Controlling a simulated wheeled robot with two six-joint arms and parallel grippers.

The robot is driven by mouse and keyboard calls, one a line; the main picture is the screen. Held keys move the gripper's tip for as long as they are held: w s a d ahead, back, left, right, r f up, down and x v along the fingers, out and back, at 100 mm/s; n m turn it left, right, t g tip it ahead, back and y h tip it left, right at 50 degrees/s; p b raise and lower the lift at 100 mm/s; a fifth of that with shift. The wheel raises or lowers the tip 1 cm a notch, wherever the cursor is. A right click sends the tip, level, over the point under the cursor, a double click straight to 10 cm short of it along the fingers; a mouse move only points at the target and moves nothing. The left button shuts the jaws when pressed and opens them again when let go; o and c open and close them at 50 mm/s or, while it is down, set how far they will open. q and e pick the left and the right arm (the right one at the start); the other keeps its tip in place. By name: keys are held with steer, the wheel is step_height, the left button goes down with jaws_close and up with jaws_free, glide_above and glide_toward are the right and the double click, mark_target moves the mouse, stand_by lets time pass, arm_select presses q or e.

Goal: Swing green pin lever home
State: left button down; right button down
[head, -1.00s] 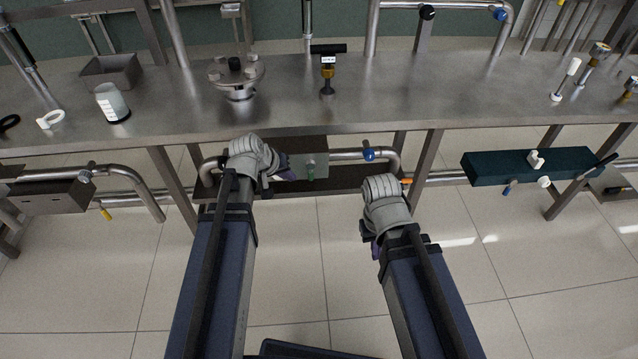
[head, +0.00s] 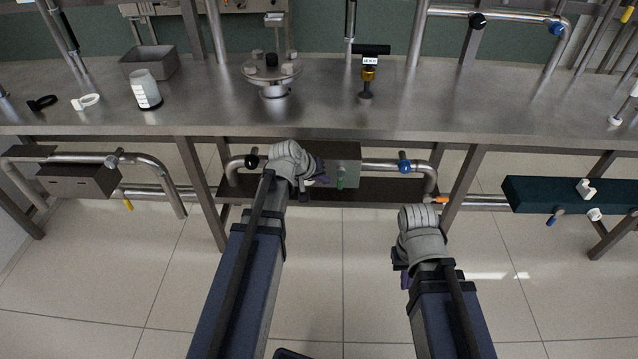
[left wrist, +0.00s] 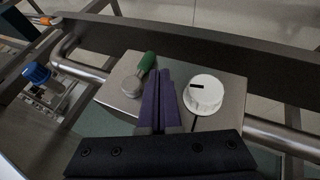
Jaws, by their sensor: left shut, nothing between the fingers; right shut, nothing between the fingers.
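The green-handled pin lever (head: 340,177) is on the front of a grey metal box (head: 347,152) under the bench. In the left wrist view, its green grip (left wrist: 147,62) leans up and right from a round metal hub (left wrist: 132,86). My left gripper (head: 319,172) is just left of the lever in the head view. Its purple fingers (left wrist: 158,73) are shut and empty, close beside the green grip; whether they touch it I cannot tell. My right gripper (head: 405,281) is shut and empty, low in front of the bench, its fingers mostly hidden by the wrist.
A white dial (left wrist: 203,94) sits on the same box beside my left fingers. A pipe with a blue knob (head: 404,166) runs right of the box. The steel bench top (head: 200,110) overhangs above. A dark green bar (head: 540,192) is at right. Floor in front is clear.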

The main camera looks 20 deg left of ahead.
mark_target(341, 178)
arm_select(q)
steer(key=b+x, duration=0.2)
steer(key=x, duration=0.2)
steer(key=shift+w+d+f+b, duration=0.1)
steer(key=shift+w+f+b, duration=0.1)
steer(key=shift+f+b, duration=0.15)
